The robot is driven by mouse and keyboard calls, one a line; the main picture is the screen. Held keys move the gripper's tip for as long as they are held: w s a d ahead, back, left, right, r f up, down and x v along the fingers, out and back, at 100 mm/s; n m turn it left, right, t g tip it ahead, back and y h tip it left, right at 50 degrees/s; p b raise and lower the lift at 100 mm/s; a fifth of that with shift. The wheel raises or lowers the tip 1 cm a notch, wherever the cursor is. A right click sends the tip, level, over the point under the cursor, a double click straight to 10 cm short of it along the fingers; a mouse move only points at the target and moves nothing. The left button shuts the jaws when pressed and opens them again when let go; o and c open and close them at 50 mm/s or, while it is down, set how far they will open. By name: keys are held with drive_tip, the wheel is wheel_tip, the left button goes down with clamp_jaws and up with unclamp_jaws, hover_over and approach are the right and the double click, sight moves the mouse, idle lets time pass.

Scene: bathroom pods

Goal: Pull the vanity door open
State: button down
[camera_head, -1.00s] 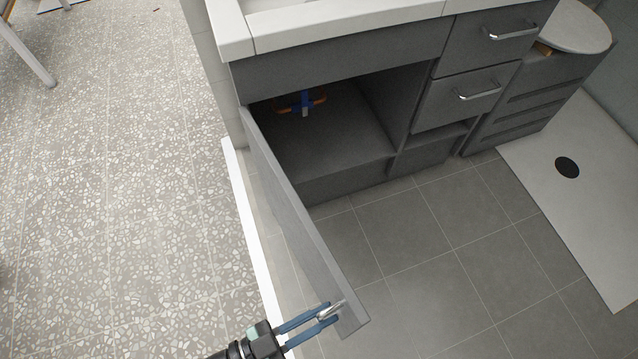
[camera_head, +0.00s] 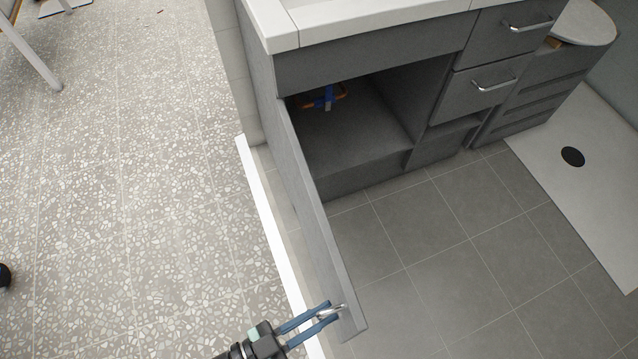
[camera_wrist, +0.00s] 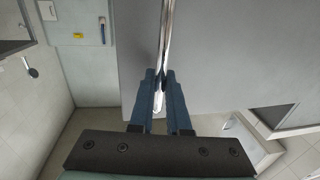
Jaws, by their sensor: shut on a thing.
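The grey vanity door (camera_head: 318,235) stands swung wide out from the dark vanity cabinet (camera_head: 370,60), hinged at the cabinet's left side. Its metal handle (camera_head: 330,311) is near the door's free end. My gripper (camera_head: 330,312) has its blue fingers shut on this handle. In the wrist view the fingers (camera_wrist: 159,100) close around the handle's bright bar (camera_wrist: 166,40), with the door's flat face (camera_wrist: 230,60) behind. Inside the open compartment lies a blue and orange object (camera_head: 326,98).
Two drawers with metal handles (camera_head: 495,85) are shut on the right. A white raised strip (camera_head: 262,215) runs along the floor left of the door. A shower tray with a black drain (camera_head: 573,156) is at the right. Tiled floor (camera_head: 440,240) before the cabinet is clear.

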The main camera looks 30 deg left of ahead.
drive_tip(key=shift+f, duration=0.1)
drive_tip(key=c, duration=0.9)
unclamp_jaws()
drive_tip(key=v, duration=1.3)
